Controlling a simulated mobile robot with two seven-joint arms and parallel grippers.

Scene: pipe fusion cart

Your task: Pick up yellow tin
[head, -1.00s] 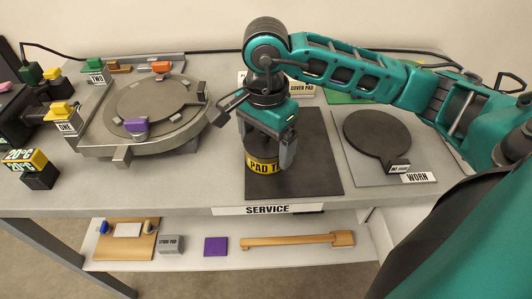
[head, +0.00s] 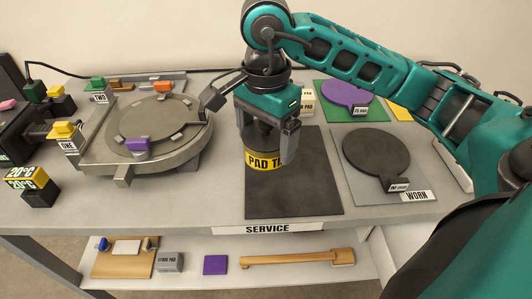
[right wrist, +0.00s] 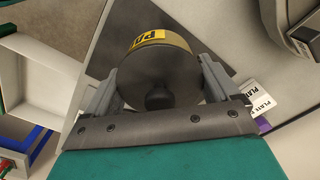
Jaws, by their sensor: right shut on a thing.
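The yellow tin (head: 263,160) has a yellow band reading "PAD T…", with the rest of the word covered, and a dark body. My right gripper (head: 270,145) is shut on it from above, with one finger on each side. The tin looks upright and raised above the dark square mat (head: 295,195). In the right wrist view the tin (right wrist: 155,75) shows its dark round lid and knob between the two fingers. My left gripper is not in view.
A round grey plate fixture (head: 150,155) stands to the left, with a lever arm reaching close to my gripper. A dark round pad (head: 376,155) lies right, by a "WORN" label (head: 416,196). A purple pad (head: 345,92) lies behind. The lower shelf (head: 190,278) holds several items.

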